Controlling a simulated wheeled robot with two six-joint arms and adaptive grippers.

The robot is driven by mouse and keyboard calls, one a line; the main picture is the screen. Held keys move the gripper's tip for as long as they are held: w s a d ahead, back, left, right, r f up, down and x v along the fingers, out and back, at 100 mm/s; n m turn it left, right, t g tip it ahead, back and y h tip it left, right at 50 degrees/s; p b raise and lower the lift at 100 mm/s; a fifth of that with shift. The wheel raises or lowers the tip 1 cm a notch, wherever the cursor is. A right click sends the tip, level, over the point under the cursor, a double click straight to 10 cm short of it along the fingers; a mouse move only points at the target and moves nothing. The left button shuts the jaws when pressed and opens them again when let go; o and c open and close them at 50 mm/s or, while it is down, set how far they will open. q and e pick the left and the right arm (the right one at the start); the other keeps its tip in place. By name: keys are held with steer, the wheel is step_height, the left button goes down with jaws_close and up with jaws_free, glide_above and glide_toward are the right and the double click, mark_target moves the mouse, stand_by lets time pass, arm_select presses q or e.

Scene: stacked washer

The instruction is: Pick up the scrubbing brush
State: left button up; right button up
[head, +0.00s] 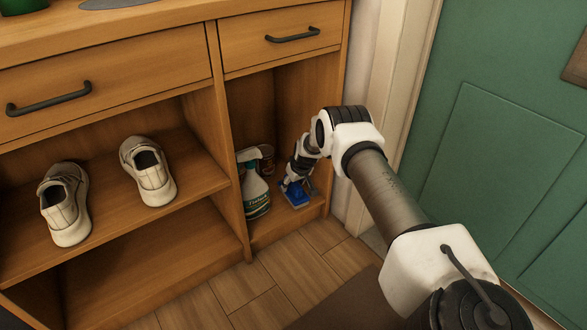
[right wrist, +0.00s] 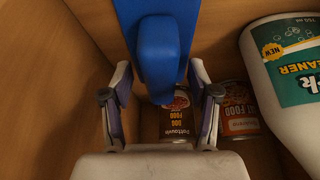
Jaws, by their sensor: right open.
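The blue scrubbing brush (head: 295,194) lies on the floor of the cabinet's lower right compartment, partly hidden by my right gripper (head: 293,182). In the right wrist view the brush (right wrist: 158,50) shows a flat blue body with a raised, rounded handle. The fingers of my right gripper (right wrist: 160,105) are open, one on each side of the handle end. Gaps show between the fingers and the handle, though I cannot tell the exact depth. My left gripper is in neither view.
A spray cleaner bottle (head: 254,188) stands left of the brush; it is also close on the right in the wrist view (right wrist: 290,80). Dog food cans (right wrist: 238,110) stand nearby. Compartment walls are close around. White shoes (head: 148,172) sit on the left shelf.

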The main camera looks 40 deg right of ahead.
steer(key=shift+f+b, duration=0.15)
steer(key=shift+b, duration=0.2)
stand_by(0.4)
jaws_close()
